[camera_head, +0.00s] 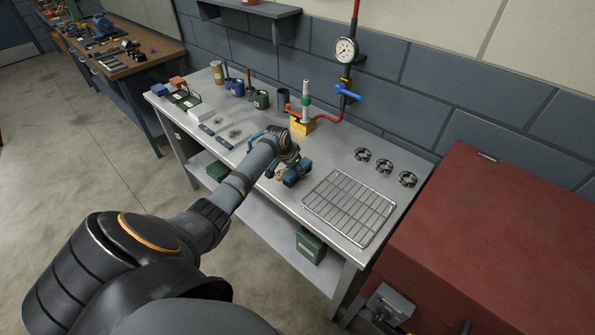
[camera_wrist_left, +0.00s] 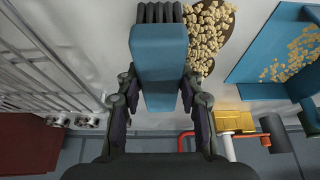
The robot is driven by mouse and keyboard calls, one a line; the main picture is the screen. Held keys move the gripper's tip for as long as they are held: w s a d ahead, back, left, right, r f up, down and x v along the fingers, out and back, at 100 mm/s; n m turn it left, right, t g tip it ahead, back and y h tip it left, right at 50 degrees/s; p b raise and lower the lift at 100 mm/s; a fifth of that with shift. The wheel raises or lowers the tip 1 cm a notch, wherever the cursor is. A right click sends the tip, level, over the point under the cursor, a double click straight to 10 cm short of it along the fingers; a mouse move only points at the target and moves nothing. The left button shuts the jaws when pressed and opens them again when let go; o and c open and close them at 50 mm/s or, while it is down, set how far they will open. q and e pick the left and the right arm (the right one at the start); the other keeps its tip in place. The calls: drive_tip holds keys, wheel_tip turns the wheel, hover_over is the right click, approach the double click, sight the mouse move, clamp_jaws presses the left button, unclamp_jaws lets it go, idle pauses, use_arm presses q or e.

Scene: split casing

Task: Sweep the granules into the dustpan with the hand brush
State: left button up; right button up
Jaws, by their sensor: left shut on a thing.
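My left gripper (camera_head: 288,160) is shut on the blue hand brush (camera_head: 297,172) over the grey workbench. In the left wrist view the gripper's fingers (camera_wrist_left: 158,92) clasp both sides of the blue brush body (camera_wrist_left: 160,60), with dark bristles at its far end. A heap of tan granules (camera_wrist_left: 207,32) lies right beside the brush in that view, on a dark patch. The blue dustpan (camera_wrist_left: 255,62) is farther right, with granules inside it. In the head view my arm hides most of the dustpan (camera_head: 255,136). My right gripper is not in view.
A wire rack (camera_head: 350,207) lies right of the brush, with several dark round parts (camera_head: 362,155) behind it. A yellow block (camera_head: 303,126) with a red pipe stands behind the gripper. A red cabinet (camera_head: 500,245) adjoins the bench's right end. Small tools and containers occupy the left end.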

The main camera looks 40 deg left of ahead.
use_arm(q)
drive_tip(key=shift+a, duration=0.1)
drive_tip(key=shift+a, duration=0.6)
drive_tip(key=shift+a, duration=0.1)
drive_tip(key=shift+w+a+b, duration=0.15)
drive_tip(key=shift+a+b, duration=0.2)
drive_tip(key=shift+a, duration=0.25)
drive_tip(key=shift+a+b, duration=0.3)
drive_tip(key=shift+a, duration=0.45)
drive_tip(key=shift+a, duration=0.15)
drive_tip(key=shift+w+a+b, duration=0.1)
drive_tip(key=shift+a+b, duration=0.25)
drive_tip(key=shift+a, duration=0.2)
